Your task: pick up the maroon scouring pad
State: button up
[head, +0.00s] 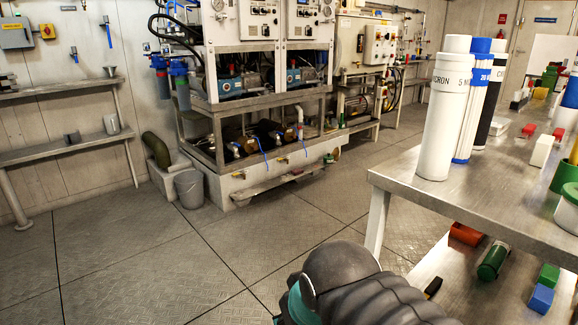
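I cannot make out a maroon scouring pad for certain in the head view. Small red pieces (529,130) lie on the steel bench top (455,192) at the right, but they are too small to identify. Part of my own arm, dark grey and ribbed, shows at the bottom centre in front of the bench. My gripper is not in view, so its state and what it may hold are hidden.
White filter cartridges (446,110) stand upright near the bench's left corner. A white block (542,150) and green containers (566,178) are on the bench.

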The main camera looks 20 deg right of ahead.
aim_at(298, 171)
jog(key=i, duration=2.1)
jog(key=z, duration=2.65)
jog(key=i, duration=0.3)
jog(key=u, duration=1.75)
